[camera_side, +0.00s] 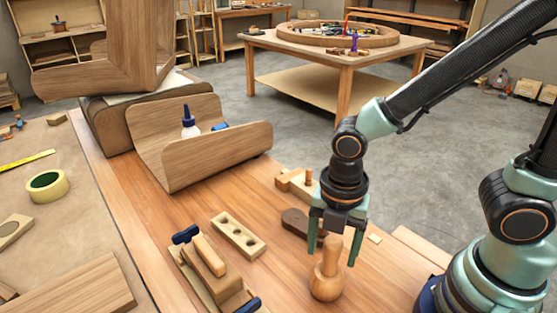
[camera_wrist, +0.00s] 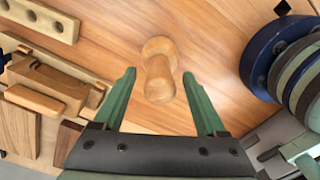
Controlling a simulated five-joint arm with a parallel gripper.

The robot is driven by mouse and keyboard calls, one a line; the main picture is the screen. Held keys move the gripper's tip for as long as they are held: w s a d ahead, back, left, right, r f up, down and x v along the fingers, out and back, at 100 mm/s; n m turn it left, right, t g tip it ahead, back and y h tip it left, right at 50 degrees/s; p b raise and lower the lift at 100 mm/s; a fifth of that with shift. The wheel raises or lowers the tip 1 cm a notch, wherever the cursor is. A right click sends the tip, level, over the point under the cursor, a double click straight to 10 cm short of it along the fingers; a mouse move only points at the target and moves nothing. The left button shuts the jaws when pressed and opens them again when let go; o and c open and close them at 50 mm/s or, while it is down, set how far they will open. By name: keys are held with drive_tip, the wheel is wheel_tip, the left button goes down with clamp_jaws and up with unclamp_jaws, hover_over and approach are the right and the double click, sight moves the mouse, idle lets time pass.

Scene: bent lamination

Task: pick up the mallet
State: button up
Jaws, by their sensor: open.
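The mallet (camera_side: 326,282) is a pale turned-wood piece with a rounded head and a narrower handle. It stands upright on the wooden bench, handle up. In the wrist view the mallet (camera_wrist: 159,70) is at upper centre, seen from above. My gripper (camera_side: 333,256) points down over it and is open, with green fingers on either side of the handle. In the wrist view the fingertips of my gripper (camera_wrist: 159,76) lie left and right of the mallet with gaps at both sides. Nothing is held.
Left of the mallet are a wooden block with holes (camera_side: 238,236) and a wooden plane-like tool (camera_side: 207,262). A dark brown piece (camera_side: 298,222) lies just behind the gripper.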

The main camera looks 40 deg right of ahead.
clamp_jaws()
idle(1.4)
